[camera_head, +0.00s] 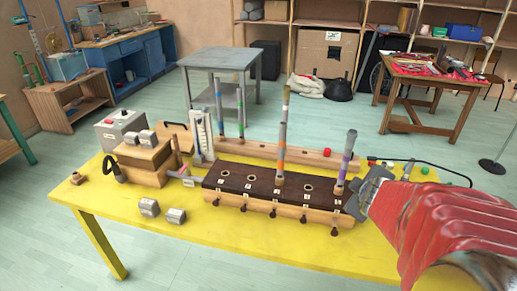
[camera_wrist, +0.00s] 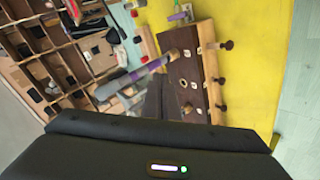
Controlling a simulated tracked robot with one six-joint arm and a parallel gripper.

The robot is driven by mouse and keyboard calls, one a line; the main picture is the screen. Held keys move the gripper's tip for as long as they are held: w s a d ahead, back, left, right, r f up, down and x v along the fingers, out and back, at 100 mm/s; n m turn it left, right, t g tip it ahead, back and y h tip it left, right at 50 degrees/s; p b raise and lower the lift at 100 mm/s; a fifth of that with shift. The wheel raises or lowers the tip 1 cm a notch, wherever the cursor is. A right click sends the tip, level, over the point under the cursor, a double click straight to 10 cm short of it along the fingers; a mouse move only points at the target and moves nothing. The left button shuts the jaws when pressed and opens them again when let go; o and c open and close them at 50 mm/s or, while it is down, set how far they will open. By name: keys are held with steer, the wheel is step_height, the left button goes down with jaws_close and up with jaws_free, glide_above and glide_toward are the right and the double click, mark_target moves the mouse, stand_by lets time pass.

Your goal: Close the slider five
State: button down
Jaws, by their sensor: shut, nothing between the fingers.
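A long dark-topped wooden box (camera_head: 262,189) lies on the yellow table, with several dark slider knobs along its front. The rightmost knob (camera_head: 334,232) seems to stick out slightly further than the others; the small labels are not readable. My gripper (camera_head: 362,203) is shut and empty at the box's right end, above and behind that knob. In the wrist view the dark fingers (camera_wrist: 160,100) lie beside the box top (camera_wrist: 187,75). Some knobs (camera_wrist: 219,80) show there on the right, and my gripper body hides the nearer end of the box.
A purple-banded tube (camera_head: 346,160) stands close to my gripper, and an orange-banded tube (camera_head: 282,130) stands further left. A wooden rail (camera_head: 300,156) with a red button runs behind the box. Grey blocks (camera_head: 149,208) lie left. The yellow table front (camera_head: 250,245) is clear.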

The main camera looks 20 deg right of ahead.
mark_target(335, 231)
steer(key=s+a+f+n+g+y, duration=0.1)
steer(key=s+f+n+y, duration=0.3)
steer(key=s+f, duration=0.5)
step_height(335, 231, down, 5)
steer(key=a+y, duration=0.1)
steer(key=y, duration=0.1)
steer(key=shift+s+a+r+n+g+y, duration=0.2)
steer(key=shift+s+n+g+y, duration=0.1)
steer(key=shift+s, duration=0.1)
steer(key=shift+x, duration=5.2)
steer(key=shift+w+d+r, duration=0.1)
steer(key=shift+w+d, duration=0.45)
steer(key=shift+w, duration=0.25)
steer(key=shift+w+d, duration=0.5)
steer(key=shift+w, duration=0.3)
